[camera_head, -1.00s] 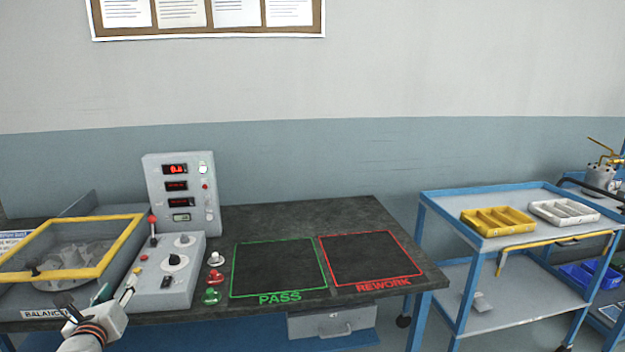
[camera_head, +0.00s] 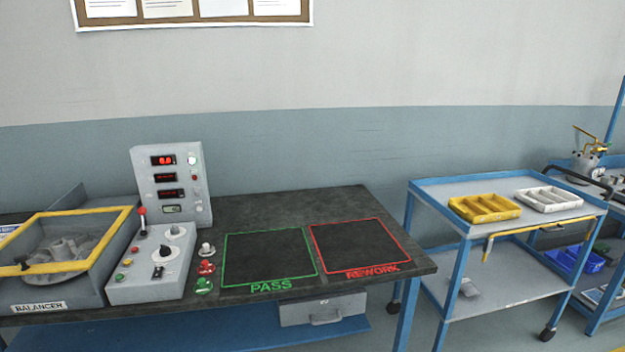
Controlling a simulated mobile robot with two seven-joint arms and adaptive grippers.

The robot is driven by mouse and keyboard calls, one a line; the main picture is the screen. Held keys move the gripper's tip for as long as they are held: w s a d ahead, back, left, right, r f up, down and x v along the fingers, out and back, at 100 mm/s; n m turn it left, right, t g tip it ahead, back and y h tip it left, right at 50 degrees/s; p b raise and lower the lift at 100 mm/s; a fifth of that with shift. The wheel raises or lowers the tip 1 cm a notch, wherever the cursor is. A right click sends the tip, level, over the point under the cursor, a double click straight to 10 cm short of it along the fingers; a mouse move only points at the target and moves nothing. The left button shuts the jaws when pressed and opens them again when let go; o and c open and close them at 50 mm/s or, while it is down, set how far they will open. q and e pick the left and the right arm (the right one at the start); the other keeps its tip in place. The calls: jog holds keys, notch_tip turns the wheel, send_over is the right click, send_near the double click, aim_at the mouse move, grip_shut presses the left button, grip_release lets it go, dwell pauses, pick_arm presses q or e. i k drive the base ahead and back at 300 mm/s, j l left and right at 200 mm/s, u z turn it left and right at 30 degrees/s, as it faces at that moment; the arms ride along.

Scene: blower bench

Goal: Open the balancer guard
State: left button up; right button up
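The balancer (camera_head: 45,292) stands at the left end of the dark bench, cut off by the left edge of the head view. Its guard, a clear panel in a yellow frame (camera_head: 88,264), lies over the top, apparently closed. A dark handle (camera_head: 22,264) sits at its front left. A grey rotor-like part (camera_head: 66,249) shows inside through the panel. Neither of my grippers is in view.
A control box (camera_head: 155,263) with a red-knobbed lever and an upright display panel (camera_head: 172,187) stand right of the balancer. PASS (camera_head: 268,258) and REWORK (camera_head: 360,248) areas are empty. A blue cart (camera_head: 440,190) holds yellow (camera_head: 485,208) and white (camera_head: 548,200) trays.

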aim_at(25, 268)
jog(key=u, duration=1.5)
